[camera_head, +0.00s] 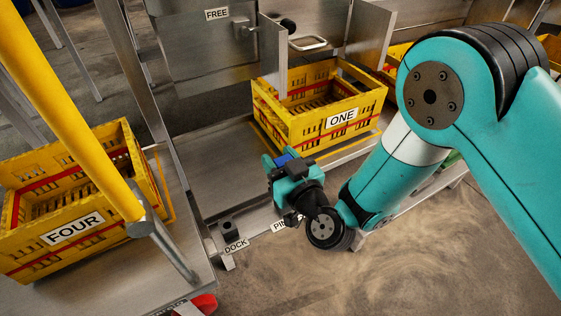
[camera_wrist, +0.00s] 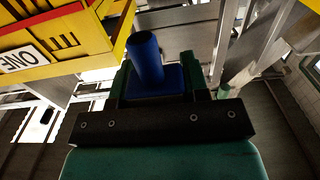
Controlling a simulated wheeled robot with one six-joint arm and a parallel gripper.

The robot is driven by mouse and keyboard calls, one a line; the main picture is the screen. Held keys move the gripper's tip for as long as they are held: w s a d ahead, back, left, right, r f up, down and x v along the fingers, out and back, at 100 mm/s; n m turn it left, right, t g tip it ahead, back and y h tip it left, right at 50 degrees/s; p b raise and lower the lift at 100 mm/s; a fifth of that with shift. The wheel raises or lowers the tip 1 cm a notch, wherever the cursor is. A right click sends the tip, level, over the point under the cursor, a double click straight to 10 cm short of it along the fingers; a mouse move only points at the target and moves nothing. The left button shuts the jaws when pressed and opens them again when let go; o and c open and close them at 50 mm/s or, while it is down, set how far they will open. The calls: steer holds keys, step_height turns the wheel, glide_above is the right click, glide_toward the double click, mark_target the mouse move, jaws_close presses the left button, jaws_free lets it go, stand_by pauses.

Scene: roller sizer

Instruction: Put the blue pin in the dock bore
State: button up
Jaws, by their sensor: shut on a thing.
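The blue pin (camera_wrist: 147,58) stands out from between the jaws of my gripper (camera_wrist: 158,85) in the wrist view, with a wider blue base at the jaws. In the head view a bit of the blue pin (camera_head: 284,159) shows at the tip of my gripper (camera_head: 279,165). My gripper is shut on it, above the front edge of the steel bench. The dock (camera_head: 229,230) is a small dark block by the DOCK label, below and left of my gripper. Its bore is too small to make out. My gripper and wrist partly cover the PIN label.
Yellow crate ONE (camera_head: 342,136) stands on the bench behind my gripper. Yellow crate FOUR (camera_head: 40,225) stands at the left. A thick yellow post (camera_head: 70,105) slants across the left side, near the dock. Open floor (camera_head: 400,255) lies at the front right.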

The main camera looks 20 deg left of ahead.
step_height(320, 180, up, 11)
steer(key=p, duration=0.8)
steer(key=shift+w+f, duration=0.1)
